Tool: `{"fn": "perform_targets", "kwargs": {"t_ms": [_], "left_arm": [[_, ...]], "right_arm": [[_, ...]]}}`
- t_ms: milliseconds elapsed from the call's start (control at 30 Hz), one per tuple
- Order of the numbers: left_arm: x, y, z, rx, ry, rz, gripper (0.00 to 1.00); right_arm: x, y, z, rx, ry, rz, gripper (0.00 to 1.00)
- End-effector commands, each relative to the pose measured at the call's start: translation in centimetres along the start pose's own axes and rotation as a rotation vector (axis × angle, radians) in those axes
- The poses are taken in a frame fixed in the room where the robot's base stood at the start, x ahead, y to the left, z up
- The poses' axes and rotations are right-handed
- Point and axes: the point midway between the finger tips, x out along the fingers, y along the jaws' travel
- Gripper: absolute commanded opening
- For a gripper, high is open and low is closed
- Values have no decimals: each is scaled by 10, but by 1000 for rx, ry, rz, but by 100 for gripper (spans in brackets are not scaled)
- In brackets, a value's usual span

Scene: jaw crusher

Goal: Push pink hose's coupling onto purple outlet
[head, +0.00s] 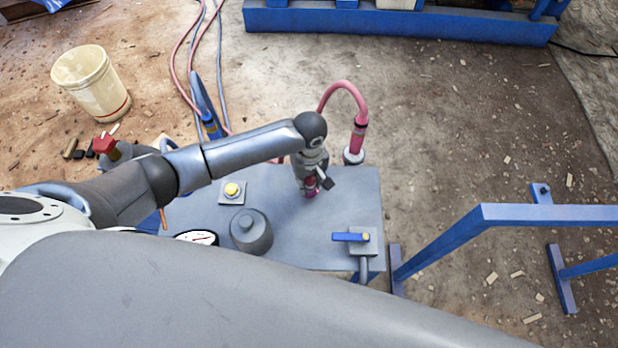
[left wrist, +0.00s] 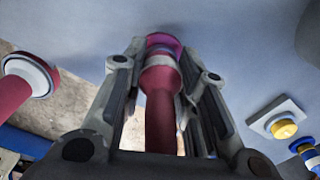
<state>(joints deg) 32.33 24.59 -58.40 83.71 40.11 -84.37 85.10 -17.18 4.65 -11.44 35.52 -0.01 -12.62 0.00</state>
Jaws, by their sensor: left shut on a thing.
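The pink hose (head: 345,88) arches up from my left gripper to a dark-ringed pink end with a white collar (head: 353,155) at the plate's far edge. My left gripper (head: 312,181) is shut on the hose's coupling (left wrist: 160,68), a pink piece with a pale grey band, pointing at the plate. The purple outlet (left wrist: 163,42) shows as a purple ring at the coupling's tip, and as a small magenta-purple patch in the head view (head: 311,194). Coupling and outlet are in line and look touching; I cannot tell how deep the coupling sits. My right gripper is not in view.
The grey-blue plate (head: 290,215) also carries a yellow button (head: 232,189), a grey domed cylinder (head: 251,230), a gauge (head: 197,238) and a blue-handled valve (head: 350,237). A blue rail (head: 480,222) stands at right. A bucket (head: 92,82) stands on the ground at left.

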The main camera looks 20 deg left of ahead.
Motion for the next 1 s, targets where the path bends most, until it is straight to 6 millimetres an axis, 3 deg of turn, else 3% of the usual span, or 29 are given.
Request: {"fn": "perform_targets", "kwargs": {"t_ms": [100, 133, 300, 667, 833, 1000], "left_arm": [[3, 0, 0, 0, 0, 0, 3], [2, 0, 0, 0, 0, 1, 30], [2, 0, 0, 0, 0, 0, 52], [0, 0, 0, 0, 0, 0, 53], [-22, 1, -1, 1, 1, 4, 53], [-59, 1, -1, 1, 2, 5, 53]], "right_arm": [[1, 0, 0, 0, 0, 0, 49], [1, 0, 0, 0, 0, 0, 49], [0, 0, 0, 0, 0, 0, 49], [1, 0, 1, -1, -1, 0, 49], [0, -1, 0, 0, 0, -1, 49], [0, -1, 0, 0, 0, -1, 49]]}}
